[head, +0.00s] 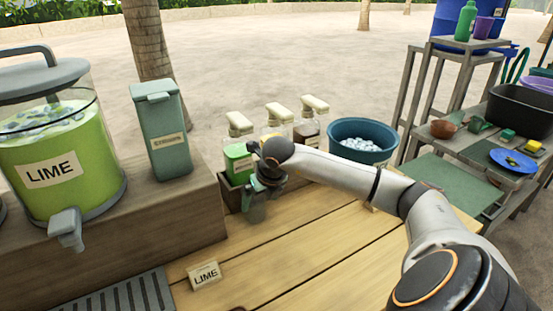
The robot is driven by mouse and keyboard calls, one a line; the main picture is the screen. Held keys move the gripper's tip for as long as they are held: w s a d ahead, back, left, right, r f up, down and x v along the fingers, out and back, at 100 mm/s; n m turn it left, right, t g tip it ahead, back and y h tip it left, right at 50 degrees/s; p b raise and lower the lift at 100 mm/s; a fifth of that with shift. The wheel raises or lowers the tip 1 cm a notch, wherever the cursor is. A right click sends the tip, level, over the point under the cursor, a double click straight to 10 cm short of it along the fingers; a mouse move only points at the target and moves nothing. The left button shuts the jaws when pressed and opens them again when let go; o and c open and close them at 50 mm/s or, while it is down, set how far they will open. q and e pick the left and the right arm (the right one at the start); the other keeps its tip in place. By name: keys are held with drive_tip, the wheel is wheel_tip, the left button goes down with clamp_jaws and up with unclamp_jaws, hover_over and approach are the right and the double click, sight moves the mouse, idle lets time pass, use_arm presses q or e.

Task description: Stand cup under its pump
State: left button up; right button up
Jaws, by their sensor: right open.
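Three pump bottles with cream tops stand in a wooden holder: a green one (238,155), a yellow one (270,133) partly hidden by my arm, and a dark reddish one (308,128). My right gripper (258,192) is open and points down in front of the green bottle. A greyish, see-through cup-like shape (256,212) shows just below and between its fingers, at the wooden counter; the gripper hides its upper part. I cannot tell whether the fingers touch it. My left gripper is not in view.
A lime dispenser (60,165) with a tap and a green-grey straws box (162,125) stand on the raised ledge at left. A blue ice tub (361,145) stands behind my arm. The front counter is mostly clear.

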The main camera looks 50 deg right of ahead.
drive_tip(key=s+a+b, duration=0.1)
drive_tip(key=s+a, duration=0.1)
drive_tip(key=s, duration=0.6)
drive_tip(key=shift+a, duration=0.25)
idle(1.0)
